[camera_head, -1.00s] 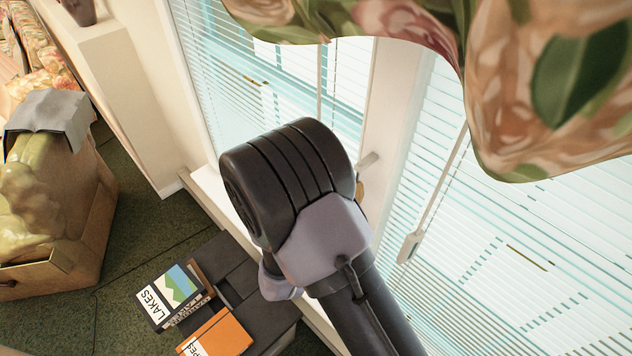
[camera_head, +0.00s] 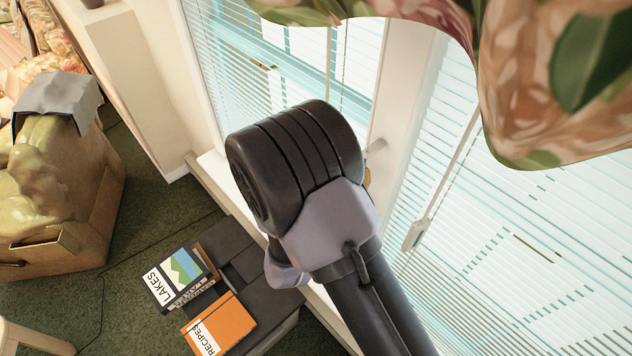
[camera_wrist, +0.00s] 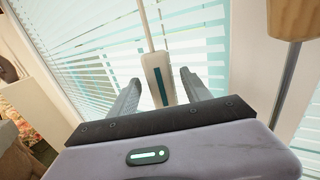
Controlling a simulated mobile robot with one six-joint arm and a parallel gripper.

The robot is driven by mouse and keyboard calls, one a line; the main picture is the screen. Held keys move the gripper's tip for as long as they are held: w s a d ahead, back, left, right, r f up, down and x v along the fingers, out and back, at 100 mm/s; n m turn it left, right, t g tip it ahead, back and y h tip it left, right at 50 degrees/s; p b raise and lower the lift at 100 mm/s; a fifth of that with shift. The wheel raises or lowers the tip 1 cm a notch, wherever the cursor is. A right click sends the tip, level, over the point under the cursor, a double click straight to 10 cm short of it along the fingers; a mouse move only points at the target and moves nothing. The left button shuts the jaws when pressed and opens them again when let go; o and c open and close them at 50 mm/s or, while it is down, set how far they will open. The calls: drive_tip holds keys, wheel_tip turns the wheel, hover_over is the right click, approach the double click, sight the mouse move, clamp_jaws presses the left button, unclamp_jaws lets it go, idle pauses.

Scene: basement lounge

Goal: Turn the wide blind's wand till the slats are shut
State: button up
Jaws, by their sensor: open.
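In the wrist view a pale wand handle (camera_wrist: 158,80) with a dark teal stripe hangs from a thin rod before a blind (camera_wrist: 95,45). The slats are tilted open, with bright gaps between them. My gripper (camera_wrist: 160,76) is open, one finger on each side of the handle in the picture; contact is not visible. In the head view my arm hides the gripper. I cannot tell which is wide.
A pale post (camera_head: 402,90) parts the two blinds. A floral valance (camera_head: 560,90) hangs at upper right. Books, one orange (camera_head: 222,322), lie on a dark low surface. An armchair (camera_head: 60,190) stands at left, with green carpet between.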

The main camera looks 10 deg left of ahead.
drive_tip(key=s+a, duration=0.2)
drive_tip(key=s, duration=1.4)
drive_tip(key=shift+s+b, duration=0.35)
drive_tip(key=shift+b, duration=0.1)
